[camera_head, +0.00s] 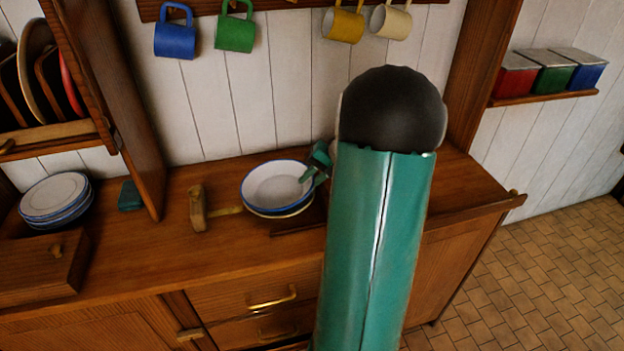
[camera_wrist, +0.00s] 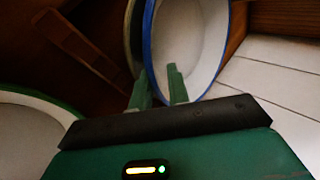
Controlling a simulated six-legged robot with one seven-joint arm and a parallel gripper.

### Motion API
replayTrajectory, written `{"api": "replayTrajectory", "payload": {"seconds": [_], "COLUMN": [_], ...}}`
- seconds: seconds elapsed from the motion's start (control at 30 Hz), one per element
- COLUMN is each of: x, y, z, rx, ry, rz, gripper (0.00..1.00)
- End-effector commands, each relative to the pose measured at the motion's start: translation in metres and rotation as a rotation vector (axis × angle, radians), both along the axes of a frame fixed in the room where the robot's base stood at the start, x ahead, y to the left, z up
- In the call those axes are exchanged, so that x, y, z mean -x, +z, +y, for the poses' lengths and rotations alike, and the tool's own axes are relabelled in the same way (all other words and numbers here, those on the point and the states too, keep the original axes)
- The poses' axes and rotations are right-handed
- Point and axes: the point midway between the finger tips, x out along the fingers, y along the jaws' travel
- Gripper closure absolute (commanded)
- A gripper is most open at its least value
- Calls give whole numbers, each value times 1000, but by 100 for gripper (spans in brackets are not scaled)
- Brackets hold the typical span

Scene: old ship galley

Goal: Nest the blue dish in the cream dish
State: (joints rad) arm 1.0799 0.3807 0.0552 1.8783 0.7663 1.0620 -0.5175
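The blue dish (camera_head: 272,186), white inside with a blue rim, sits on the wooden counter directly over the cream dish (camera_head: 279,215). Only a thin edge of the cream dish shows below it. In the wrist view the blue dish (camera_wrist: 200,35) fills the upper middle, and a pale edge of the cream dish (camera_wrist: 131,40) shows beside it. My gripper (camera_head: 313,172) is at the blue dish's right rim. In the wrist view my gripper (camera_wrist: 158,85) has one finger inside the dish and one outside, with a small gap between them. How fully the dishes nest is hidden.
A green-rimmed dish (camera_wrist: 30,125) lies at the wrist view's left. Stacked plates (camera_head: 55,195) are at the far left. Mugs (camera_head: 235,32) hang above. My arm hides the counter's right part.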

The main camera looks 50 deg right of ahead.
Motion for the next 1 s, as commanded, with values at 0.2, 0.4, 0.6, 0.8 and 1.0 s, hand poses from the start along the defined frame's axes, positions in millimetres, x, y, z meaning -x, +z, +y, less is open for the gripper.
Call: {"api": "replayTrajectory", "payload": {"seconds": [0.2,0.4,0.6,0.8,1.0], "x": [7,8,8,9,9], "y": [-6,-8,-8,-9,-9], "z": [-4,-4,-4,-4,-4], "rx": [0,0,-2,-2,-3], "ry": [-10,-12,-12,-12,-13], "rz": [13,16,17,18,19], "gripper": [68,68,70,71,71]}}
